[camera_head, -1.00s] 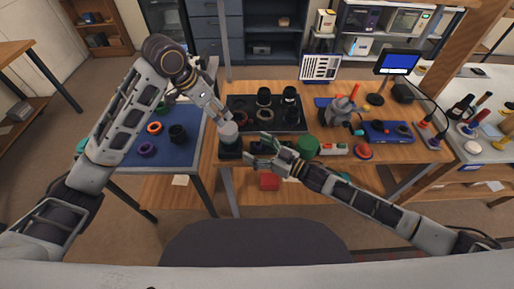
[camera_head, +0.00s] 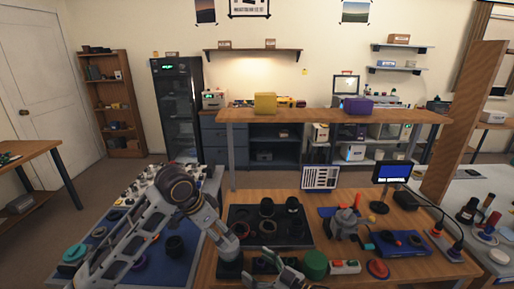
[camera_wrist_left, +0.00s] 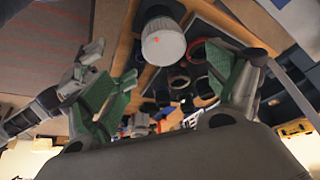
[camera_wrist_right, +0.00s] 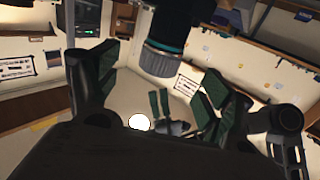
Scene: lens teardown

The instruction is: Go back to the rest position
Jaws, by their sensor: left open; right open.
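My left gripper (camera_head: 223,232) is in the head view at the left edge of the wooden table. In the left wrist view its green-padded fingers (camera_wrist_left: 175,78) are apart, with nothing between them. A pale ribbed-sided lens (camera_wrist_left: 163,45) lies beyond the fingertips; in the head view it is largely hidden. My right gripper (camera_head: 275,266) is low at the bottom edge, partly cut off. In the right wrist view its fingers (camera_wrist_right: 158,75) are apart and empty. A dark cylinder with a teal ring (camera_wrist_right: 163,45) shows beyond them, apart from both fingers.
A black tray (camera_head: 300,240) with several lens parts stands just right of my left gripper. A green cylinder (camera_head: 315,264) and a red button (camera_head: 378,268) are right of my right gripper. A blue mat (camera_head: 180,268) with rings lies under my left arm. A monitor (camera_head: 391,173) stands behind.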

